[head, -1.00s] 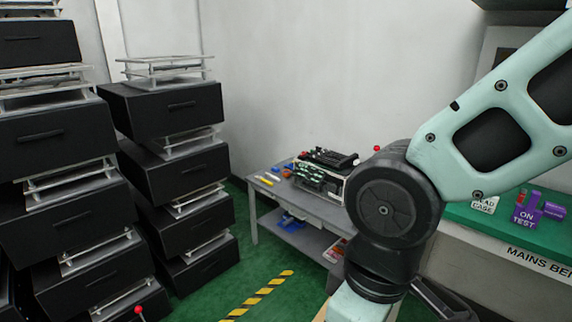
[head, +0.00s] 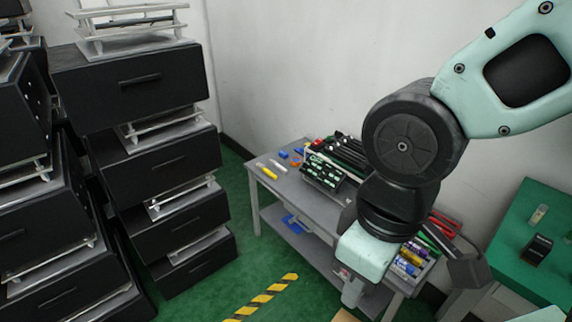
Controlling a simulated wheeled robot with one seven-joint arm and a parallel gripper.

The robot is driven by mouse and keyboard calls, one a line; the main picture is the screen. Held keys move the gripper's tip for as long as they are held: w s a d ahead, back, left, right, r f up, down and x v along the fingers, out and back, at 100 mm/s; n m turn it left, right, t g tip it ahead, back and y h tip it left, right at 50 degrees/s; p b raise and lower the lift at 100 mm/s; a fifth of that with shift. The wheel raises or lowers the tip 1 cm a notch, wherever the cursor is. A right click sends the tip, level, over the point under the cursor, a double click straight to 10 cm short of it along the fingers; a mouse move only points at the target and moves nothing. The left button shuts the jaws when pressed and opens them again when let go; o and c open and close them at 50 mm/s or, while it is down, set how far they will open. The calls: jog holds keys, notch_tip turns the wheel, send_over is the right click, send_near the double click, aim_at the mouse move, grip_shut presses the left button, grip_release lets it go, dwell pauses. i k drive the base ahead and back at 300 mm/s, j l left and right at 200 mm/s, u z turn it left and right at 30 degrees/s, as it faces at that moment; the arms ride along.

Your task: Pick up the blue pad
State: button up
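Small blue items (head: 283,154) lie on the left part of the grey table, beside a yellow item and an orange one. A blue item (head: 293,223) also lies on the table's lower shelf. They are too small here to tell which one is the blue pad. My arm reaches down from the upper right, in front of the table's right part. Its bent joint and lower links hide what is behind them. I cannot make out my gripper's fingers or whether they hold anything.
The grey table (head: 262,174) carries a rack of dark tools (head: 325,172) and a bin of coloured items (head: 410,260). Stacked black drawer units (head: 165,165) stand at left. A green bench (head: 530,215) is at right. Green floor with a striped line (head: 265,298) lies open in front.

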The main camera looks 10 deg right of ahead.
aim_at(282, 154)
jog(key=i+u, duration=0.1)
jog(key=i, duration=0.2)
jog(key=u, duration=2.3)
jog(key=l+z, duration=0.1)
jog(key=z, duration=2.25)
jog(key=i+j+u, duration=0.25)
jog(key=i, duration=0.3)
jog(key=i+j+u, duration=0.3)
jog(key=i, duration=0.2)
jog(key=i+u, duration=0.25)
jog(key=i, duration=0.3)
